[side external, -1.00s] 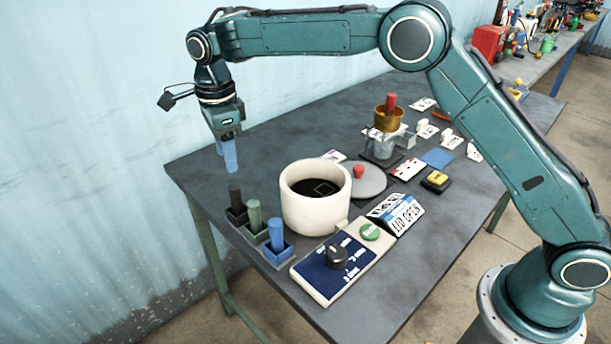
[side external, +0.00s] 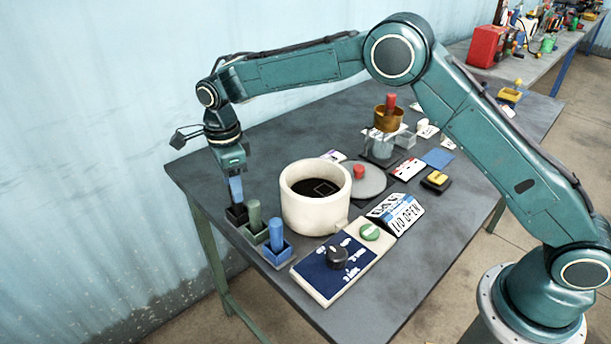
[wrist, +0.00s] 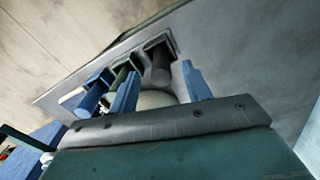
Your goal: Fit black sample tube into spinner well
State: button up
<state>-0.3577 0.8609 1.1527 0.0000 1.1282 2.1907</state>
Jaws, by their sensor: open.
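The black sample tube (wrist: 160,68) stands in the dark holder (side external: 237,215) at the far end of a row of three. In the side view the fingers mostly hide it. My gripper (side external: 236,190) points down over this holder with its blue fingers around the tube's top. In the wrist view my gripper (wrist: 160,78) is open, one finger to each side of the black tube, with gaps visible. The spinner is a cream round pot (side external: 300,212) right of the holders. Its top is open and its dark inside shows a thin square outline; no tube is visible in it.
A green tube (side external: 254,215) and a blue tube (side external: 276,235) stand in neighbouring holders. A grey lid (side external: 372,184) with a red knob lies behind the pot. A dial panel (side external: 335,265) and a "LID OPEN" sign (side external: 397,213) stand in front.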

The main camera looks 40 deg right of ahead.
aim_at(237, 208)
jog(key=shift+f, duration=1.65)
grip_shut()
